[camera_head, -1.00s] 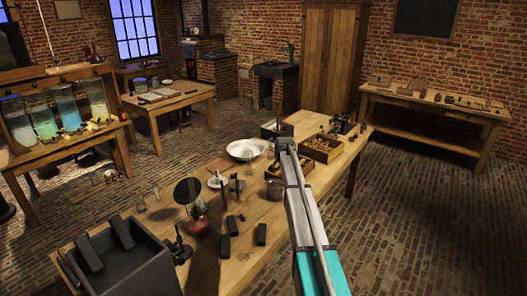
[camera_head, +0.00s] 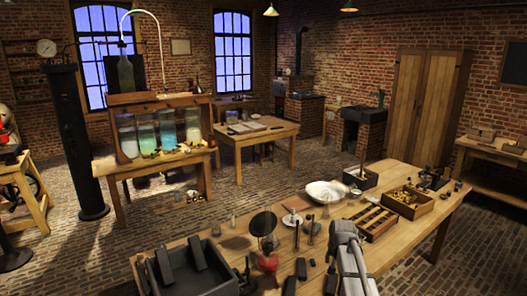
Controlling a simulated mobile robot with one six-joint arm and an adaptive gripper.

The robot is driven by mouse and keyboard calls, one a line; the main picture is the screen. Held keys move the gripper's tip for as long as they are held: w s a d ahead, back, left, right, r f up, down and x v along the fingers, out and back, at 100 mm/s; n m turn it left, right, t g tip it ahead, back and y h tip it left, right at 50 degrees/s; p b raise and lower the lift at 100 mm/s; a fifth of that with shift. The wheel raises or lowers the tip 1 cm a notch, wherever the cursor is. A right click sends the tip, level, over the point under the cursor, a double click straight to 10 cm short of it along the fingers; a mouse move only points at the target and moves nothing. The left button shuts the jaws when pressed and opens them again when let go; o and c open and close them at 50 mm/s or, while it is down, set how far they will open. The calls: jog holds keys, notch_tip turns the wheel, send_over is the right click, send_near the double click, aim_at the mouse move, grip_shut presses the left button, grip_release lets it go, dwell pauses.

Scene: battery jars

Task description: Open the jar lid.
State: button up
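Several tall glass jars stand side by side on a wooden bench in the left half of the head view. From left they are a pale grey jar (camera_head: 128,140), a greenish jar (camera_head: 147,140), a blue jar (camera_head: 167,130) and a pale, cloudy jar (camera_head: 192,127). They stand under a wooden shelf, and their lids are too small and shadowed to make out. My grey arm (camera_head: 347,260) rises at the bottom right, over the near table. My gripper's fingers cannot be seen, and the arm is well away from the jars.
The near wooden table (camera_head: 408,232) holds a dark tray (camera_head: 205,285), a white bowl (camera_head: 327,191), a box of brass parts (camera_head: 408,201) and small tools. A dark column (camera_head: 72,150) stands left of the jar bench (camera_head: 165,166). Open brick floor (camera_head: 130,232) lies between bench and table.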

jog(key=s+a+n+g, duration=0.1)
jog(key=s+a, duration=0.3)
jog(key=s, duration=0.7)
jog(key=s+a+f+n+g, duration=0.1)
jog(key=s+a+n+g, duration=0.1)
jog(key=s, duration=1)
jog(key=shift+a+f+n+g+b, duration=0.3)
jog(key=shift+a+n, duration=0.2)
jog(key=shift+a, duration=0.7)
jog(key=shift+c, duration=0.3)
